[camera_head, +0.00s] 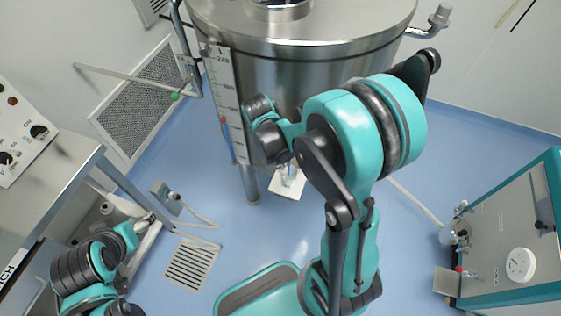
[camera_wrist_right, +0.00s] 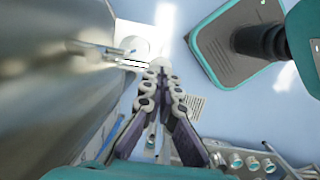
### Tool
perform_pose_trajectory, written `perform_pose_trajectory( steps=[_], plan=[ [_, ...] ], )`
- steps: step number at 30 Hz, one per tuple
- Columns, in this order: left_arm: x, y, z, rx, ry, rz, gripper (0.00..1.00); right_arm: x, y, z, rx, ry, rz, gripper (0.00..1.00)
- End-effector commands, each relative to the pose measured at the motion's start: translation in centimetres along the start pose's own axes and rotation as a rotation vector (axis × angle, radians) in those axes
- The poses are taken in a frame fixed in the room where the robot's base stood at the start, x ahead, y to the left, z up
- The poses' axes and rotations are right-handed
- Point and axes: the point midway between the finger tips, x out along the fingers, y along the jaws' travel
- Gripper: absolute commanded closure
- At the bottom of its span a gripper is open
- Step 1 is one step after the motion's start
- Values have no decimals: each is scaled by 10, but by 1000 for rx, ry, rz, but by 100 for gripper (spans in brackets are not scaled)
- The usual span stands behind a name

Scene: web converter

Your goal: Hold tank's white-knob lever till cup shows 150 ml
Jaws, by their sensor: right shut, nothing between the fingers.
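The steel tank (camera_head: 300,45) stands at the top middle of the head view. Its curved wall (camera_wrist_right: 40,70) fills the left of the right wrist view. A metal outlet (camera_wrist_right: 95,48) sticks out from the wall there. A small clear cup (camera_head: 287,171) stands on a white plate (camera_head: 286,188) below the tank, partly behind my right arm. Its level cannot be read. My right gripper (camera_wrist_right: 158,70) is shut and empty, its tips just right of the outlet. The white-knob lever cannot be made out clearly.
A scale strip (camera_head: 225,105) runs down the tank's left side. A control panel (camera_head: 22,130) and steel bench (camera_head: 50,175) are at left. A teal-edged machine (camera_head: 510,240) with a dial stands at right. A floor grate (camera_head: 191,262) lies in the blue floor.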

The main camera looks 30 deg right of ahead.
Motion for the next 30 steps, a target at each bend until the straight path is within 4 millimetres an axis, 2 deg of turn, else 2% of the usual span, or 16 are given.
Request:
perform_pose_trajectory(
  steps=[17, 30],
  plan=[
    [36, 0, 26, 0, 0, 0, 22, 34, -11, -7, 63, 1, 335, 100],
    [43, 0, 31, 0, 0, 0, 22, 42, -11, -8, 66, 0, 331, 100]
  ],
)
